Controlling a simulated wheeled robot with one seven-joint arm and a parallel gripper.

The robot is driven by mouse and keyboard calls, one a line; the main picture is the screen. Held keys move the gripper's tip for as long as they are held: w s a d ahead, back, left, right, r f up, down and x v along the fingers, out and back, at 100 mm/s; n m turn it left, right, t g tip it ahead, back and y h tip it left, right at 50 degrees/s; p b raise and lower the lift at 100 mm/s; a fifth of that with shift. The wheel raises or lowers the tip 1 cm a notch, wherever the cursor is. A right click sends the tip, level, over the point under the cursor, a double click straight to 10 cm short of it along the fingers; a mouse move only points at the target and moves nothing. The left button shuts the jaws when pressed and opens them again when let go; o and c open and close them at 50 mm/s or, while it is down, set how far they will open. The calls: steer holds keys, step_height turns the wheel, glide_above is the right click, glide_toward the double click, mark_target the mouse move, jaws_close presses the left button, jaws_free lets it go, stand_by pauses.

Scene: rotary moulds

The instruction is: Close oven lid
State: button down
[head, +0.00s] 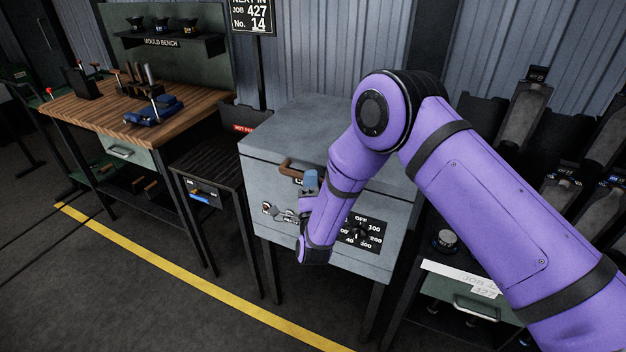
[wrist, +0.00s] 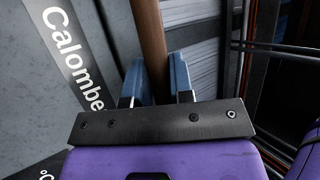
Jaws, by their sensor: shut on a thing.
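The oven (head: 272,222) is a grey box on legs in the middle of the head view. Its grey lid (head: 305,125) looks level and low over the body; I cannot tell whether a small gap is left at the seam. A brown wooden handle (head: 288,168) is on the lid's front. My gripper (head: 311,181) is at this handle, and my forearm hides part of the oven front. In the wrist view my gripper (wrist: 156,78) has its blue fingers shut on either side of the wooden handle (wrist: 150,40).
A dial panel (head: 372,240) is on the oven's front right. A dark slatted rack (head: 207,162) stands left of the oven, then a wooden mould bench (head: 195,98). A shelf unit (head: 470,300) stands at the right. The floor in front is clear, with a yellow line (head: 190,275).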

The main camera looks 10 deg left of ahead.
steer(key=c, duration=1.4)
jaws_free()
steer(key=shift+d+f, duration=0.15)
steer(key=shift+f, duration=0.35)
steer(key=o, duration=0.3)
steer(key=shift+w+f, duration=0.15)
steer(key=shift+o, duration=0.4)
steer(key=shift+r, duration=0.2)
steer(key=shift+s, duration=0.2)
steer(key=v, duration=1)
steer(key=shift+s, duration=0.25)
steer(key=shift+f, duration=0.1)
steer(key=shift+d, duration=0.1)
